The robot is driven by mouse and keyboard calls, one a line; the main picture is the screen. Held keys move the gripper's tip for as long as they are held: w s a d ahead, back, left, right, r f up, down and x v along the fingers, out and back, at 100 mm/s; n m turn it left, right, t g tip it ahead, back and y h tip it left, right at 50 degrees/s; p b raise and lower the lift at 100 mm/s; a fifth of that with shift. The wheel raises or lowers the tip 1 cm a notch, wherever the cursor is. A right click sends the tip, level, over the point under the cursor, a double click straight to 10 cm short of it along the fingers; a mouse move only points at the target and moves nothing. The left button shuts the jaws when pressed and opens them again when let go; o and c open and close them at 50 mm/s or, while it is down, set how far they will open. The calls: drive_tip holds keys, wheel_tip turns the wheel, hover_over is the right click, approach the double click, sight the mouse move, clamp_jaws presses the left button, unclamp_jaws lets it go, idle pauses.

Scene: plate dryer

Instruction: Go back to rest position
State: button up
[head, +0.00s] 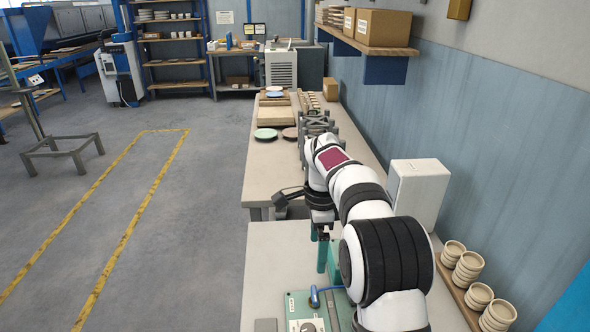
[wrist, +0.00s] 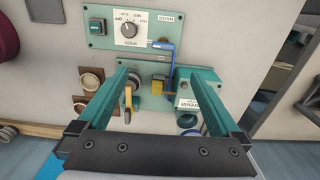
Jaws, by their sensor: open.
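My gripper (wrist: 154,74) is open in the wrist view, its two teal fingers well apart with nothing held between them. It hangs above the near bench, over the machine parts. In the head view its teal fingers (head: 319,240) point down beside my arm, partly hidden by it. A teal control panel (wrist: 131,27) with a dial and a square button lies beyond the fingertips. A blue bent handle (wrist: 168,62) shows near the right fingertip. The panel (head: 303,301) also shows at the bottom of the head view. I cannot tell whether the fingers touch anything.
A white box (head: 417,190) stands to the right of my arm, close to the wall. Stacked bowls (head: 468,269) sit on a wooden board at lower right. The floor at left is open.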

drive_tip(key=s+r+n, duration=0.4)
drive_tip(key=s+r, duration=0.2)
drive_tip(key=s, duration=0.5)
drive_tip(key=s+a+f+n+y, duration=0.1)
drive_tip(key=s+n, duration=0.3)
drive_tip(key=s, duration=0.8)
drive_tip(key=s+a+f+n, duration=0.1)
drive_tip(key=s+f+n, duration=0.2)
drive_tip(key=s, duration=1)
drive_tip(key=shift+s+a+f+n+y, duration=0.15)
drive_tip(key=shift+f+n+y, duration=0.1)
drive_tip(key=shift+n+y, duration=0.25)
